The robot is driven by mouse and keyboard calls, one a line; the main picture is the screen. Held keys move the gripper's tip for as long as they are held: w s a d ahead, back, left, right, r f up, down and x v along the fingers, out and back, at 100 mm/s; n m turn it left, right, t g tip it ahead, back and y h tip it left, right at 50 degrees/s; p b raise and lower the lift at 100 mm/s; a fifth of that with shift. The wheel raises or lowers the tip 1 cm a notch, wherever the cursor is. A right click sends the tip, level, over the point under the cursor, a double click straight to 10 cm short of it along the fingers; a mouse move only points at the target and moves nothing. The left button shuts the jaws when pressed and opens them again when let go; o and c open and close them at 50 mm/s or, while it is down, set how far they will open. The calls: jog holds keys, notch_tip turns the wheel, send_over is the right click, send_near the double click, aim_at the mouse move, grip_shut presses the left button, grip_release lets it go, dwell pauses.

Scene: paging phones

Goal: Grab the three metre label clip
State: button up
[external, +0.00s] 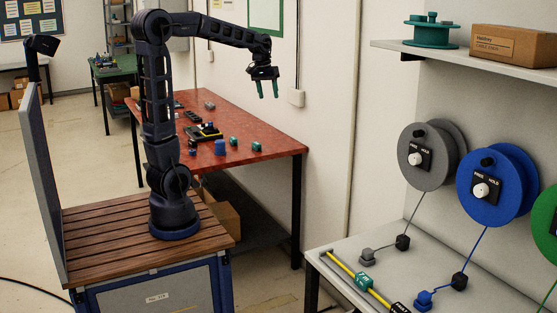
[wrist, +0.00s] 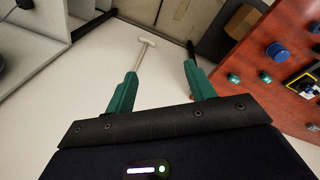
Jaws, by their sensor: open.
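A yellow-and-black measuring strip (external: 346,270) lies along the grey bench at the lower right of the external view. A teal clip-like piece (external: 364,282) with a small pale marking sits on it. A black piece with white lettering (external: 399,307) is farther along, cut by the frame's bottom edge. I cannot read either marking, so I cannot tell which is the three metre label clip. My gripper (external: 268,89) is open and empty, high in the air left of the bench. In the wrist view its teal fingers (wrist: 157,72) stand apart above the floor, with nothing between them.
The grey bench (external: 330,248) also carries grey and blue connectors (external: 424,300) on cords from grey and blue reels (external: 492,187). A shelf (external: 480,52) with a cardboard box overhangs it. A red table (external: 280,146) with several small items stands behind my arm.

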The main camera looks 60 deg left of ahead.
jog(key=w+a+f+n+g, duration=0.1)
jog(key=w+a+f+n, duration=0.25)
jog(key=w+a, duration=0.65)
jog(key=n+h, duration=0.4)
jog(key=n, duration=0.4)
send_over(258, 144)
jog(key=a, duration=0.3)
jog(key=shift+m+g, duration=0.25)
jog(key=shift+g, duration=0.15)
jog(key=f, duration=1.7)
jog(key=s+f, duration=0.1)
jog(key=f, duration=0.8)
jog(key=shift+a, duration=0.2)
jog(key=shift+f, duration=0.3)
jog(key=x, duration=0.5)
jog(key=shift+w, duration=0.1)
jog(key=shift+w+x, duration=0.2)
jog(key=shift+x, duration=1.15)
jog(key=shift+w+x, duration=0.15)
jog(key=shift+x, duration=1.2)
jog(key=shift+a, duration=0.15)
jog(key=shift+c, duration=0.2)
